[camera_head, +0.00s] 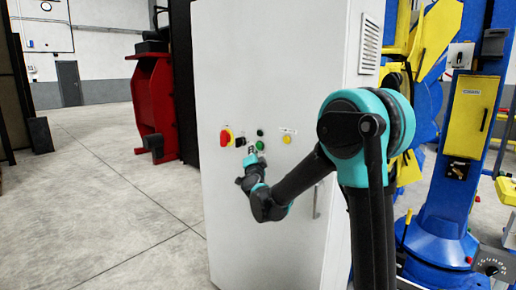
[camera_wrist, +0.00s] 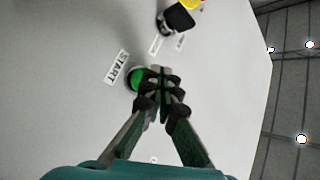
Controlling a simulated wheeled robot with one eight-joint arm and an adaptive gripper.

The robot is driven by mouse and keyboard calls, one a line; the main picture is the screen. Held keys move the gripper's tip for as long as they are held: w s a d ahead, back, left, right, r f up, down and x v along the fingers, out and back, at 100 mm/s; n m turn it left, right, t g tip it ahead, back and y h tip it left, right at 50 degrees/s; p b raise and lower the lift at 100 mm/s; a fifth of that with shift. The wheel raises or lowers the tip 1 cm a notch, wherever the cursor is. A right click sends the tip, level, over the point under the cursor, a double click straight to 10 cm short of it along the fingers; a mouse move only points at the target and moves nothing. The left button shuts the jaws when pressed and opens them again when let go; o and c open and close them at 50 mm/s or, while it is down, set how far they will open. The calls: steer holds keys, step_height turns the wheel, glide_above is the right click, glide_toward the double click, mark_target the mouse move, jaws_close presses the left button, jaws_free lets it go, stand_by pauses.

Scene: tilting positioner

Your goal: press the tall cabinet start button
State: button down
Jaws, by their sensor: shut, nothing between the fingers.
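The tall white cabinet (camera_head: 285,60) stands in front of me with a row of controls on its face. The green start button (camera_wrist: 134,78) shows in the wrist view beside a label reading START (camera_wrist: 116,68). My gripper (camera_wrist: 162,77) is shut and empty, its fingertips close to the button's right side and partly covering it. I cannot tell whether they touch it. In the head view my gripper (camera_head: 252,150) is at the cabinet face, just below a green control (camera_head: 260,145); another dark green one (camera_head: 260,132) sits above.
A red-and-yellow emergency stop (camera_head: 226,137) and a black switch (camera_head: 240,141) are left of the green controls. A yellow button (camera_head: 287,138) is to the right. A cabinet handle (camera_head: 317,201) is lower right. Open floor (camera_head: 110,200) lies left; a blue-and-yellow machine (camera_head: 440,225) stands right.

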steer(key=shift+d, duration=0.1)
stand_by(0.3)
steer(key=shift+w+d, duration=0.15)
steer(key=shift+w, duration=0.15)
steer(key=shift+w+d, duration=0.35)
steer(key=shift+w, duration=0.05)
stand_by(0.8)
steer(key=shift+s+a, duration=0.55)
steer(key=shift+s, duration=0.15)
steer(key=shift+s+a, duration=0.1)
steer(key=s+a, duration=0.1)
steer(key=s, duration=0.1)
steer(key=s+a, duration=0.1)
steer(key=a, duration=0.1)
steer(key=shift+s, duration=0.4)
stand_by(0.7)
